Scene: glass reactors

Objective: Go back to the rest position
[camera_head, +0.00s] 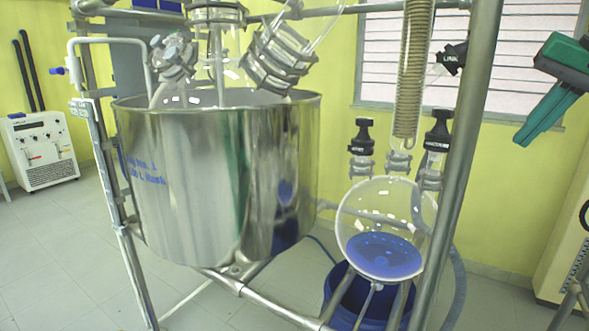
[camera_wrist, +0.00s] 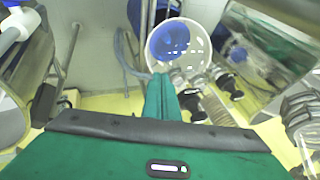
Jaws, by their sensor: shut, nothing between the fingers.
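My gripper (camera_head: 524,136) is at the upper right of the head view, green, pointing down and to the left. It is right of the steel frame post (camera_head: 468,150) and appears apart from it. In the wrist view its green fingers (camera_wrist: 161,84) are together, with nothing between them. The round glass flask (camera_head: 384,230) with blue liquid hangs in the frame, lower left of my gripper in the head view. In the wrist view the flask (camera_wrist: 180,42) appears beyond the fingertips.
A large steel vessel (camera_head: 215,185) with glass fittings fills the left of the frame. Black-capped valves (camera_head: 437,130) stand by the flask. A blue bucket (camera_head: 345,300) is below. A white cabinet (camera_head: 570,240) stands at the right. A white device (camera_head: 40,150) is far left.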

